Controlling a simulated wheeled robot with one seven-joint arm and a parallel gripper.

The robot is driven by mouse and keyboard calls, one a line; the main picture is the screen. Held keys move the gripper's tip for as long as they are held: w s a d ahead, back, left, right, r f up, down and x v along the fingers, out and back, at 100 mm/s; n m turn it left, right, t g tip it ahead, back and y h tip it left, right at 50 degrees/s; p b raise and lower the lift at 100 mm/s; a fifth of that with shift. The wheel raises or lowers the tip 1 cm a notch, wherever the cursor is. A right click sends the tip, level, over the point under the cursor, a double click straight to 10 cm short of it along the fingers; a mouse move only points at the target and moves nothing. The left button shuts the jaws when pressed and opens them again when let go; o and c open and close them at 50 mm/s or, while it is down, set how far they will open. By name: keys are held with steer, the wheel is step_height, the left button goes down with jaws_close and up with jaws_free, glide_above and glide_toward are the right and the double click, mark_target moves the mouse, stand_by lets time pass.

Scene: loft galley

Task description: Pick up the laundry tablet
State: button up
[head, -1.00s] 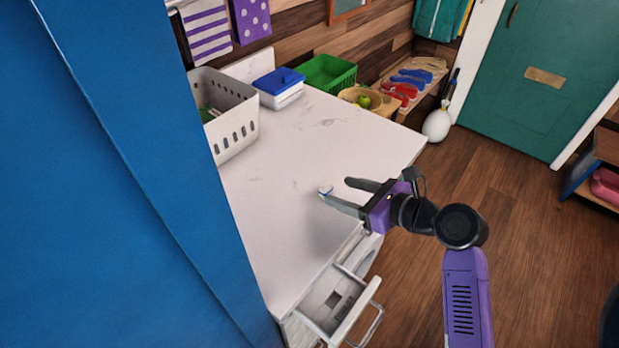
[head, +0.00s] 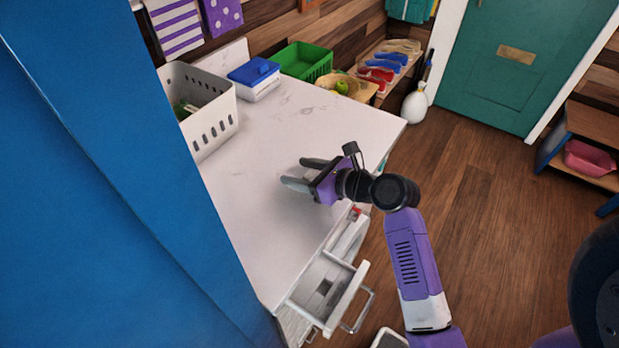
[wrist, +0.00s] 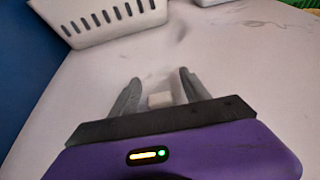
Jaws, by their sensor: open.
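The laundry tablet (wrist: 160,99) is a small pale block on the white countertop. In the wrist view it lies between the two grey fingers of my gripper (wrist: 158,92), close to the palm, with a gap on each side. In the head view my gripper (head: 297,172) is low over the counter, fingers apart and pointing left. The tablet cannot be made out there; the fingers seem to hide it.
A white perforated basket (head: 211,126), a blue-lidded box (head: 254,82) and a green basket (head: 306,62) stand along the counter's back. An open drawer (head: 325,285) juts out at the front. A blue panel (head: 90,200) blocks the left. The middle of the counter (head: 290,125) is clear.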

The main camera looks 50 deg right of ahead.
steer(key=shift+c, duration=0.2)
jaws_close()
